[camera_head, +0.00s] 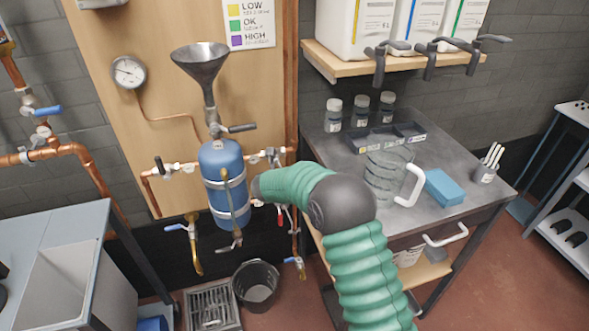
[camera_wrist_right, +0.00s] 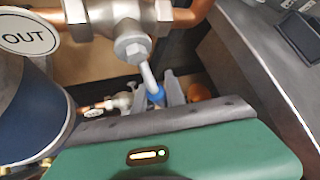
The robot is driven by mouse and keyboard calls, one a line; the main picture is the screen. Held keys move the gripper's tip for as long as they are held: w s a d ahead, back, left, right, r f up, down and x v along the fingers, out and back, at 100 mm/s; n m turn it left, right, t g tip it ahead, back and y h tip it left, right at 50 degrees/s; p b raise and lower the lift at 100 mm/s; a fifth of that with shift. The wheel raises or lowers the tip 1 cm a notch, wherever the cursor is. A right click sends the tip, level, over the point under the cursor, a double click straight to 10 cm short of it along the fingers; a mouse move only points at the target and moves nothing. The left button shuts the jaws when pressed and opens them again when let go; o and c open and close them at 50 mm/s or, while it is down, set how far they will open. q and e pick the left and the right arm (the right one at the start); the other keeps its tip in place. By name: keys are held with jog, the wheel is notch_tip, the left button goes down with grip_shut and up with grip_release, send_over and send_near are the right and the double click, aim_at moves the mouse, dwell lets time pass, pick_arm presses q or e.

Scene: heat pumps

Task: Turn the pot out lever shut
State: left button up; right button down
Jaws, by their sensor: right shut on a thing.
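The blue pot (camera_head: 222,180) hangs on the wooden board, with metal bands around it. In the right wrist view the white OUT tag (camera_wrist_right: 30,36) sits beside a valve on the copper pipe. The pot out lever (camera_wrist_right: 148,76) runs down from this valve's nut to a blue end. My right gripper (camera_wrist_right: 159,97) is shut on the lever's blue end, with a grey finger on each side. In the head view my green right arm hides the lever and the fingertips. My left gripper is in neither view.
A funnel (camera_head: 203,66) stands above the pot. A metal workbench (camera_head: 455,205) at right holds a glass jug (camera_head: 386,172) and a blue block (camera_head: 444,188). A black bucket (camera_head: 257,287) and a floor grate (camera_head: 212,308) lie below. Copper pipes flank the pot.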

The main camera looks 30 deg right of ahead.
jog(key=shift+w+a+f+m+y+p, duration=0.1)
jog(key=shift+a+f+m+y+p, duration=0.25)
jog(key=shift+a+y, duration=0.35)
jog(key=shift+w+a+f+m+y+p, duration=0.1)
jog(key=shift+a+f+m+y+p, duration=0.15)
jog(key=shift+a+m+y+p, duration=0.35)
jog(key=shift+w+a+f+m+y+p, duration=0.15)
jog(key=shift+a+f+y+p, duration=0.15)
jog(key=shift+a+y, duration=0.5)
jog(key=shift+d+t, duration=0.1)
jog(key=shift+t, duration=0.2)
jog(key=c, duration=1.4)
grip_release()
jog(key=shift+c, duration=0.2)
jog(key=shift+o, duration=0.3)
jog(key=shift+d+r, duration=0.1)
jog(key=shift+r, duration=0.1)
